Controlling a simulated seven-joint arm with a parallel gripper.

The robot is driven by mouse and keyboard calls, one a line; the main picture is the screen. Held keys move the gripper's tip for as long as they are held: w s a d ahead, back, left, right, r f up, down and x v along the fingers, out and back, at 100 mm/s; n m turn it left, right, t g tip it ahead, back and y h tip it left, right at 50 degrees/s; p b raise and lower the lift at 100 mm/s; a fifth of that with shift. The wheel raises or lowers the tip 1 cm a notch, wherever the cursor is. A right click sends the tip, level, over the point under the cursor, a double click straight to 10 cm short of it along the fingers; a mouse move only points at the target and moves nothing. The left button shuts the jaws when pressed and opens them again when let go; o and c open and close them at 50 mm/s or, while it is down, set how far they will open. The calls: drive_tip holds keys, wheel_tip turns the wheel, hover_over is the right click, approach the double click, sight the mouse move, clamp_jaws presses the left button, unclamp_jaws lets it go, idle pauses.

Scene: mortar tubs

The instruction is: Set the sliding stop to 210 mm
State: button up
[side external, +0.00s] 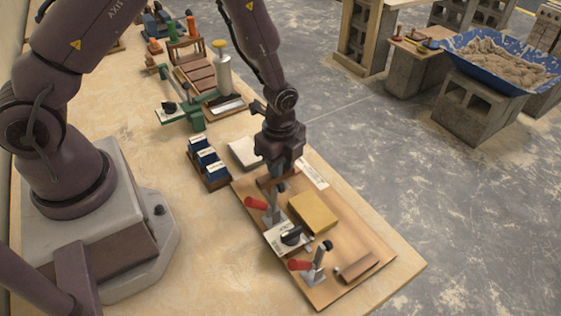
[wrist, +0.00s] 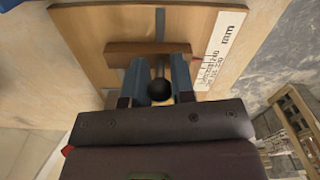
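The sliding stop is a brown wooden bar (wrist: 150,50) lying across a grey slot in a wooden board; it also shows in the side view (side external: 268,180). A round black knob (wrist: 159,90) stands in line with the slot. A white mm scale (wrist: 222,45) runs along the slot's right side. A thin red mark shows near the bar's right end, around what looks like 240; the exact reading is too small to tell.
On the same board (side external: 335,277) are a yellow block (side external: 314,213), two red-handled clamps (side external: 256,203), a plate with a black knob (side external: 290,236) and a small brown block (side external: 357,267). Blue boxes (side external: 208,160) stand left of the board. The table's right edge is close.

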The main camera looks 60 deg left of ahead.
clamp_jaws()
drive_tip(key=shift+d, duration=1.35)
drive_tip(key=o, duration=0.8)
unclamp_jaws()
drive_tip(key=shift+c, duration=0.2)
wheel_tip(320, 180, up, 13)
